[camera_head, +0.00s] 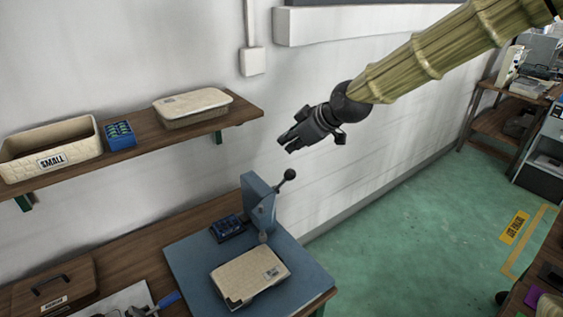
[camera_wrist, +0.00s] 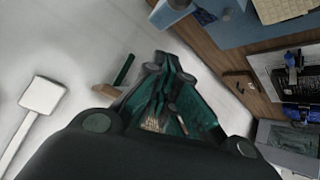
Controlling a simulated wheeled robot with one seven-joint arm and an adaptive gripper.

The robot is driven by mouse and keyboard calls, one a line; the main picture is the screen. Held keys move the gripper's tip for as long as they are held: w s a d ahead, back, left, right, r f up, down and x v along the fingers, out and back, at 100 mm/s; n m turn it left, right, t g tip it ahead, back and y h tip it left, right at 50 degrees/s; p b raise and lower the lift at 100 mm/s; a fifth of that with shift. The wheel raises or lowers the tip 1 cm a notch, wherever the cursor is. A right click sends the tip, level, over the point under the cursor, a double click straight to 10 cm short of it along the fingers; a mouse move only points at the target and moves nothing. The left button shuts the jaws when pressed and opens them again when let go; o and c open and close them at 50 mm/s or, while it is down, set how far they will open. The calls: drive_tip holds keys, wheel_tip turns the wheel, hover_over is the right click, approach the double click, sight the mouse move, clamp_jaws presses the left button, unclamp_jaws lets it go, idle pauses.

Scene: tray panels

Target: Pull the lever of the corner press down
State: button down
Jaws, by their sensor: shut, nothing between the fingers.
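The corner press (camera_head: 258,205) is a blue-grey upright block on a blue base plate (camera_head: 191,265) on the bench. Its lever ends in a black ball knob (camera_head: 290,175) and points up and to the right. My gripper (camera_head: 288,145) is shut and empty, in the air above the knob and apart from it. In the wrist view my gripper's dark fingers (camera_wrist: 165,65) fill the middle. The blue base plate shows at the top of the wrist view (camera_wrist: 238,30). A beige lidded tray (camera_head: 252,275) lies on the plate in front of the press.
A wall shelf (camera_head: 140,148) at the left holds a beige bin (camera_head: 50,150), a blue box (camera_head: 120,135) and a lidded container (camera_head: 192,105). A dark blue block (camera_head: 227,228) sits beside the press. Green floor (camera_head: 400,220) is open at the right.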

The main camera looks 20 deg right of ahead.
drive_tip(key=shift+w, duration=0.1)
drive_tip(key=w+a+f+p, duration=0.1)
drive_tip(key=w+f+p, duration=0.2)
drive_tip(key=f+p, duration=0.2)
wheel_tip(320, 180, down, 4)
drive_tip(key=shift+w+r, duration=0.15)
drive_tip(key=shift+w, duration=0.15)
idle(0.6)
drive_tip(key=shift+s, duration=0.1)
idle(0.4)
